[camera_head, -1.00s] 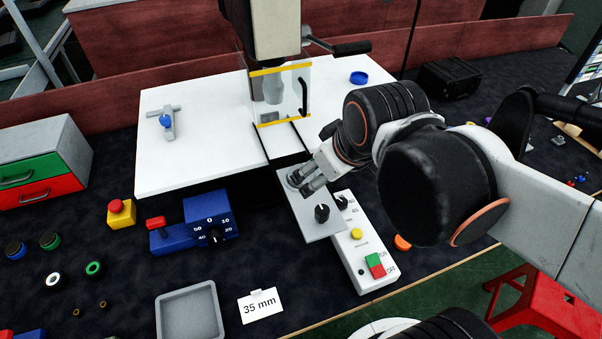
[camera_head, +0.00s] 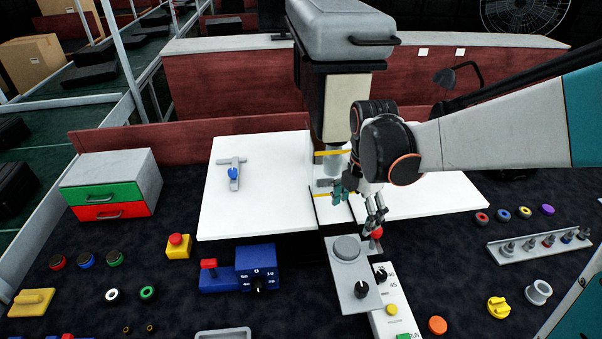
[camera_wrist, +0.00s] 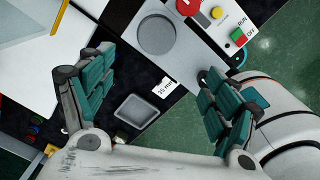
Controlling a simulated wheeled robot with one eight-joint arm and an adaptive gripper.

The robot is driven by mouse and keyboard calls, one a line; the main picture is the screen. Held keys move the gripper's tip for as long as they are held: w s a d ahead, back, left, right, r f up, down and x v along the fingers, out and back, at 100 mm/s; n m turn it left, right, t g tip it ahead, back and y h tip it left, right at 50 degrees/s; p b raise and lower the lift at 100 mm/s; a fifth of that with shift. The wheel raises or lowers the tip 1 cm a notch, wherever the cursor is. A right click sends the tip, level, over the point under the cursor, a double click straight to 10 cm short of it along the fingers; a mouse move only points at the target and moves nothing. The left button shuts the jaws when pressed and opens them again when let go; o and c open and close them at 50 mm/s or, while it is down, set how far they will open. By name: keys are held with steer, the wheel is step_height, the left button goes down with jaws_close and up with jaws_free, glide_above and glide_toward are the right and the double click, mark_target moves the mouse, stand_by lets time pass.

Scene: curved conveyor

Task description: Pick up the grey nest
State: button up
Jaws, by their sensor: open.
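A round grey disc (camera_head: 347,248), which may be the grey nest, sits on the grey metal plate (camera_head: 352,298) in front of the press. In the wrist view the disc (camera_wrist: 157,33) lies beyond the fingertips, on the plate with a black knob. My gripper (camera_head: 360,207) is open and empty, above and behind the disc in the head view. In the wrist view its teal-padded fingers (camera_wrist: 155,82) are spread wide with nothing between them.
The press (camera_head: 333,95) rises close behind my gripper. A white control box (camera_head: 381,321) lies beside the plate, and a blue dial box (camera_head: 256,262) is left of it. A grey square tray (camera_wrist: 137,112) and a "35 mm" card (camera_wrist: 166,87) lie in front.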

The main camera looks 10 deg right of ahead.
steer(key=n, duration=0.1)
steer(key=b, duration=0.1)
glide_above(346, 246)
steer(key=shift+n, duration=0.3)
steer(key=f, duration=0.9)
steer(key=shift+s+d+f, duration=0.1)
steer(key=shift+s+d, duration=0.05)
steer(key=shift+s, duration=0.15)
steer(key=f, duration=0.1)
steer(key=f+b, duration=0.1)
steer(key=f, duration=0.2)
steer(key=shift+w+a, duration=0.2)
steer(key=shift+w, duration=0.1)
steer(key=shift+f+b, duration=0.3)
steer(key=shift+f, duration=0.25)
steer(key=c, duration=1.2)
